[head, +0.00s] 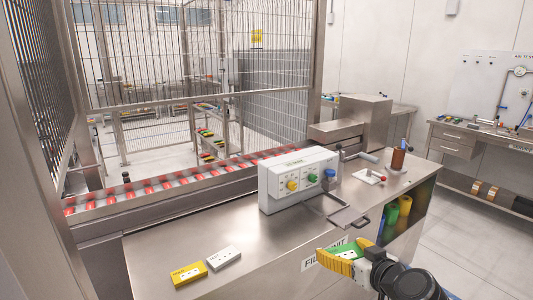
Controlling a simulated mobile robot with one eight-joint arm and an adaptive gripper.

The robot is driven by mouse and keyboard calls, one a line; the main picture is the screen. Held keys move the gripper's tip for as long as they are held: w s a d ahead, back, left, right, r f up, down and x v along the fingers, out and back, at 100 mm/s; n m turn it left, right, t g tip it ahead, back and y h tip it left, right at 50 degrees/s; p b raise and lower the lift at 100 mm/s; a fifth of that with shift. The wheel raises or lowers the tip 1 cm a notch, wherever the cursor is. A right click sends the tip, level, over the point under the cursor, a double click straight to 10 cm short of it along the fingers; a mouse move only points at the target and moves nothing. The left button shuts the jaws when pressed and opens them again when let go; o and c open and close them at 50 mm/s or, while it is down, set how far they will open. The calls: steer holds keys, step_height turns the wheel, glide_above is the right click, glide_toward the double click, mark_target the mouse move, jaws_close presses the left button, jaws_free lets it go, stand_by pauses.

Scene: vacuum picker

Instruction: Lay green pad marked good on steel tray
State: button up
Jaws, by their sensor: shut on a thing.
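My gripper (341,258), with yellow fingers, is at the lower right of the head view. It is shut on the green pad (348,252), which is partly hidden by a finger. The pad is over the front part of the steel bench (240,222), near its right side; I cannot tell its height. Just beyond it, a small flat steel piece (347,217) with a handle sits in front of the white control box; it may be the steel tray. A yellow pad (189,274) and a white pad (224,258) lie on the bench at left.
The white control box (299,182) with coloured knobs stands on the bench behind the steel piece. A brown cylinder (398,159) and a red-knobbed lever (381,178) stand to the right. A conveyor (150,190) with red packs runs behind. The bench's left middle is clear.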

steer(key=w+a+f+n+g+y, duration=0.1)
steer(key=w+a+f+n+y, duration=0.2)
steer(key=w+a, duration=1.6)
steer(key=a, duration=0.3)
steer(key=shift+w+g, duration=0.25)
steer(key=shift+g, duration=0.05)
steer(key=shift+y, duration=0.3)
step_height(320, 180, down, 9)
steer(key=b, duration=0.4)
steer(key=shift+f, duration=0.2)
steer(key=shift+f+b, duration=0.2)
steer(key=shift+b, duration=0.15)
steer(key=o, duration=0.7)
steer(key=shift+f, duration=0.1)
steer(key=shift+o, duration=1.3)
